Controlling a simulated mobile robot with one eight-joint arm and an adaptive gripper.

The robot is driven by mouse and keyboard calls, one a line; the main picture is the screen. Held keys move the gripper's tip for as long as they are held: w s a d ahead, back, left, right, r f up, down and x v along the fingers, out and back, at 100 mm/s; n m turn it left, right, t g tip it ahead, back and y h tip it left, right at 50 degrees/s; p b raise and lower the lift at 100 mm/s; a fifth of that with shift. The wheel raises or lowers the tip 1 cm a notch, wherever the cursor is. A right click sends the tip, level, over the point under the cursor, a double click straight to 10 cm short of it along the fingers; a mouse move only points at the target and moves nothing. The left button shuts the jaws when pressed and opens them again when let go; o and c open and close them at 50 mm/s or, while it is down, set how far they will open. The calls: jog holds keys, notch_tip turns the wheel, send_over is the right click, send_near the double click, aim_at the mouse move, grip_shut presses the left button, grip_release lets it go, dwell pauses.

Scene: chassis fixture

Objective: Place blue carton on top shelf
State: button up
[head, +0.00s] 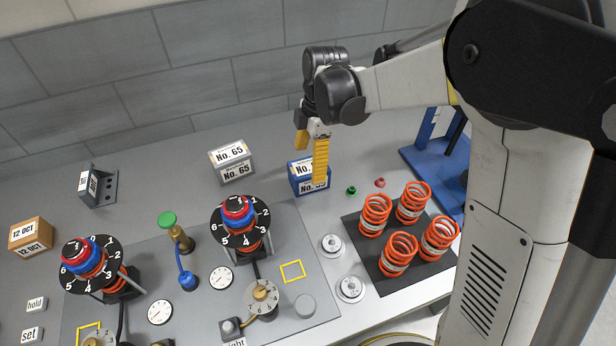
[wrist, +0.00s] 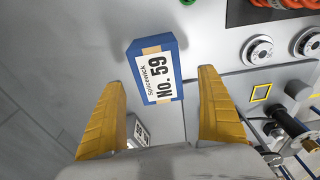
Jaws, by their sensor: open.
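The blue carton (head: 298,180) stands on the grey bench near the back, with a white label reading No. 59. In the wrist view the blue carton (wrist: 137,62) lies ahead of the fingertips, roughly centred between them, with a tan stripe across its top. My gripper (head: 311,166) is open, its yellow fingers above and in front of the carton, hiding part of it. In the wrist view my gripper (wrist: 161,76) is empty, one finger at each side. No shelf is clearly recognisable; a blue frame (head: 424,135) at the right is partly hidden by my arm.
A grey carton (head: 233,166) marked No. 65 stands left of the blue one. Several orange springs (head: 397,252) stand on a dark mat at the right. Numbered dials (head: 240,228) rise from the panel in front. Small green (head: 351,190) and red pieces lie right of the carton.

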aim_at(310, 166)
notch_tip(310, 166, down, 5)
jog(key=shift+w+f+b, duration=0.1)
jog(key=shift+b, duration=1.15)
jog(key=shift+c, duration=0.4)
jog(key=c, duration=1.4)
jog(key=shift+r, duration=0.25)
